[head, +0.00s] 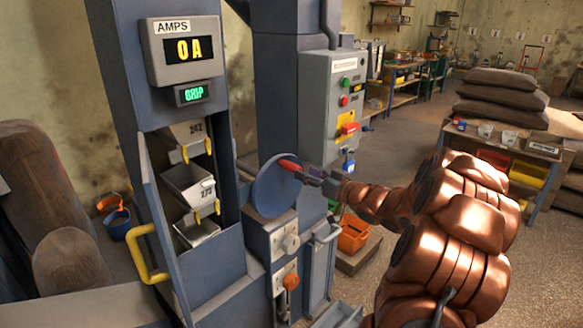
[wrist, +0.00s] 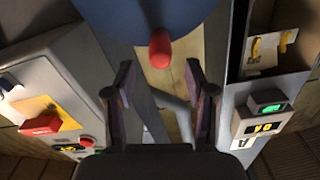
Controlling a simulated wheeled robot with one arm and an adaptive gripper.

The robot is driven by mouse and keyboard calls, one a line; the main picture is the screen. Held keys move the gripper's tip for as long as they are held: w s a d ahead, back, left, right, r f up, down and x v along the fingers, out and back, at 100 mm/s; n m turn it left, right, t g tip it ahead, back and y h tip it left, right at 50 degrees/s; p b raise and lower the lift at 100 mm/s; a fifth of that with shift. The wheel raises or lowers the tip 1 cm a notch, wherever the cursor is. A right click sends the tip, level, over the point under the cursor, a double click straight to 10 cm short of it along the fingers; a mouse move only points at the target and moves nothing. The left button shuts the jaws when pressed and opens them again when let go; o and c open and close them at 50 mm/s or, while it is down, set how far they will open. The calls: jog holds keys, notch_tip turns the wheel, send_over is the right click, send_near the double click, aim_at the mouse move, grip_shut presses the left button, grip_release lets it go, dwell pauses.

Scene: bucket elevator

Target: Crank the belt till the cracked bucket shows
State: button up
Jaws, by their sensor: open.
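The blue crank disc (head: 272,196) stands on the side of the elevator casing, with a red handle (head: 289,165) near its upper right rim. My gripper (head: 313,173) is at the handle's right end. In the wrist view my gripper (wrist: 160,93) has its fingers spread apart, and the red handle (wrist: 160,48) shows ahead, in line with the gap. Three grey buckets show in the open casing: an upper one (head: 180,134), a middle one (head: 184,181) and a lower one (head: 197,231). I can make out no crack on them.
The amps display (head: 188,48) reads 0 A, and the small green screen (head: 194,93) reads GRIP. A control box (head: 331,98) with a red switch is behind the crank. A yellow rail (head: 141,256) juts out left of the casing. An orange bin (head: 352,234) stands behind.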

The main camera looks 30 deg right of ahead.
aim_at(290, 166)
jog(key=shift+p+x, duration=0.65)
jog(key=shift+x, duration=3.05)
jog(key=shift+a, duration=0.1)
grip_shut()
